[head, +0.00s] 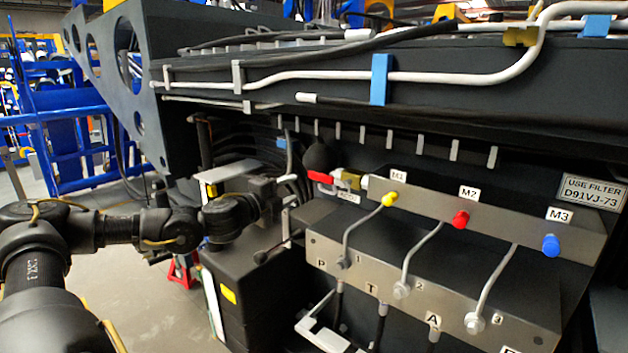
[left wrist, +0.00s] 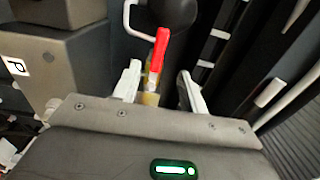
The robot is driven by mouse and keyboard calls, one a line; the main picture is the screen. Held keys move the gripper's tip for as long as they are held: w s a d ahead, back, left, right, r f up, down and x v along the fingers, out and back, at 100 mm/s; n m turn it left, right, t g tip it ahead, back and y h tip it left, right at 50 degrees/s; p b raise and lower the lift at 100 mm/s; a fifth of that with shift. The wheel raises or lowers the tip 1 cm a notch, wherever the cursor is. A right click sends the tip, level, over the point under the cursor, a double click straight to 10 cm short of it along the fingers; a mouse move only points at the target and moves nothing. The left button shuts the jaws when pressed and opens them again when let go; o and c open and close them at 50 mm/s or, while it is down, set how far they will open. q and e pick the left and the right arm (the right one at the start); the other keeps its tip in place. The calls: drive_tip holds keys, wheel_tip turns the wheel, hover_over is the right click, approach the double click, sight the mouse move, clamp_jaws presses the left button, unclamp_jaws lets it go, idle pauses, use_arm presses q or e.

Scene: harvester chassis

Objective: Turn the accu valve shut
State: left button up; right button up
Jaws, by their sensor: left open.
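The accu valve has a red lever handle (head: 321,177) and a brass-coloured body (head: 349,180). It sits at the left end of the metal manifold, beside a dark rounded accumulator (head: 317,155). My left gripper (head: 290,184) is open just left of the red handle in the head view. In the left wrist view the red handle (left wrist: 161,48) stands between the two light fingers of the gripper (left wrist: 159,74), with visible gaps on both sides. The brass body is partly hidden behind the gripper's housing there. My right gripper is not in view.
The manifold (head: 415,262) right of the valve carries metal pipes and yellow, red and blue caps marked M1, M2 and M3. A dark box (head: 248,290) stands below my left wrist. The chassis beam (head: 450,95) with white pipes runs overhead. Black hoses lie behind the gripper.

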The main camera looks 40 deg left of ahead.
sight(317, 178)
use_arm(q)
drive_tip(key=w+p, duration=0.5)
drive_tip(key=w, duration=0.4)
drive_tip(key=shift+w+r+p, duration=0.15)
drive_tip(key=shift+w+p, duration=0.15)
drive_tip(key=shift+w, duration=0.55)
clamp_jaws()
